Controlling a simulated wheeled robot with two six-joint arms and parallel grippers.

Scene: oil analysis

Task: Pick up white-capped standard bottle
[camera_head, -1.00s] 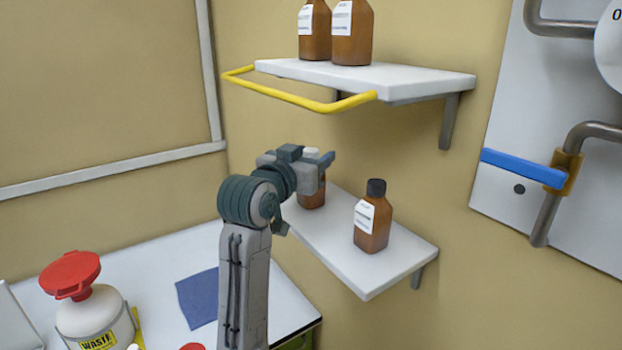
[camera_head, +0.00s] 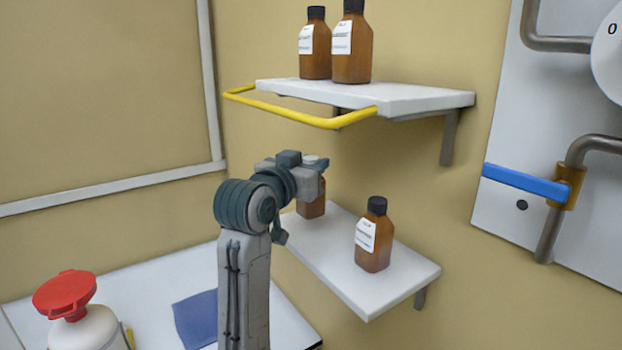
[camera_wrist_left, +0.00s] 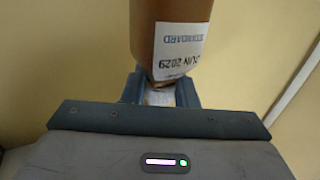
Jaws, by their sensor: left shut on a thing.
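The standard bottle (camera_head: 312,208) is brown with a white cap (camera_head: 312,160), over the back left of the lower shelf (camera_head: 345,282). My left gripper (camera_head: 318,166) is shut on it at the top, around the cap or neck. The bottle looks upright, and I cannot tell for sure whether its base touches the shelf. In the left wrist view the bottle (camera_wrist_left: 170,25) shows a white label reading "STANDARD" and "JUN 2029", with the gripper fingers (camera_wrist_left: 160,92) on either side of its white end. My right gripper is not in view.
A brown bottle with a black cap (camera_head: 374,240) stands nearby on the lower shelf. An upper shelf (camera_head: 400,97) with a yellow rail (camera_head: 300,115) holds two more brown bottles. A red-lidded jug (camera_head: 85,325) and a blue cloth (camera_head: 197,315) are on the bench.

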